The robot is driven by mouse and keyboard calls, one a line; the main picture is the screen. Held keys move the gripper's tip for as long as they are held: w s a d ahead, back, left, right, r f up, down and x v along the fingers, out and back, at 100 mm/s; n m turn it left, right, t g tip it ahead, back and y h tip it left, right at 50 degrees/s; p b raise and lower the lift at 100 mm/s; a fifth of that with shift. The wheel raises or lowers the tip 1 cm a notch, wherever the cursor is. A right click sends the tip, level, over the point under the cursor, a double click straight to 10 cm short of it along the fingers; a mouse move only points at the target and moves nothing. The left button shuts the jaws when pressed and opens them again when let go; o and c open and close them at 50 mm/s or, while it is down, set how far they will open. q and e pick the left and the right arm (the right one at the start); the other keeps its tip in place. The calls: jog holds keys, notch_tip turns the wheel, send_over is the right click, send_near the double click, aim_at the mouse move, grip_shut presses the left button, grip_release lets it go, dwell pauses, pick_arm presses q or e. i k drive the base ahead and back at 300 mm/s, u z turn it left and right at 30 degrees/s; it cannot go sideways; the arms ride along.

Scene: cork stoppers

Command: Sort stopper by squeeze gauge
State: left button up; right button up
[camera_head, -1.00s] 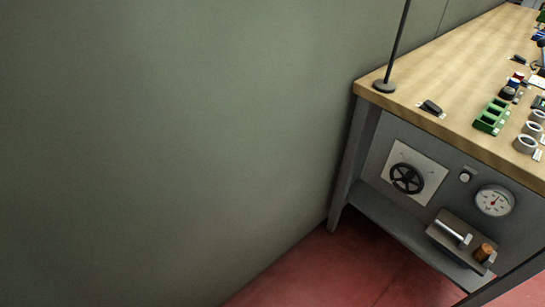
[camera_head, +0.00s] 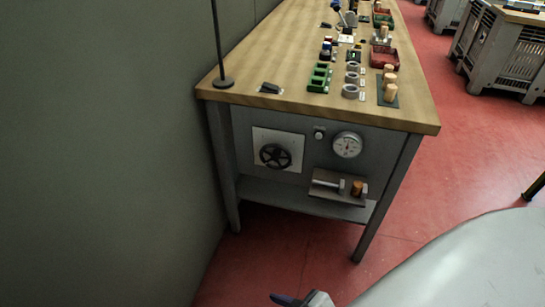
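A round white dial gauge (camera_head: 347,145) is on the workbench's front panel. Below it, a grey squeeze fixture (camera_head: 325,192) with a metal rod sits at the lower shelf. A brown cork stopper (camera_head: 357,188) stands at the rod's right end; whether they touch is unclear. My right gripper is not seen.
The wooden bench top (camera_head: 290,55) holds a green rack (camera_head: 319,78), grey rings (camera_head: 350,91), a red tray (camera_head: 384,57) and a black post (camera_head: 224,81). A black handwheel (camera_head: 275,156) is on the front panel. Grey crates (camera_head: 507,50) stand at right. Red floor is open before the bench.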

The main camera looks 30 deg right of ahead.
aim_at(357, 186)
jog(key=z, duration=1.75)
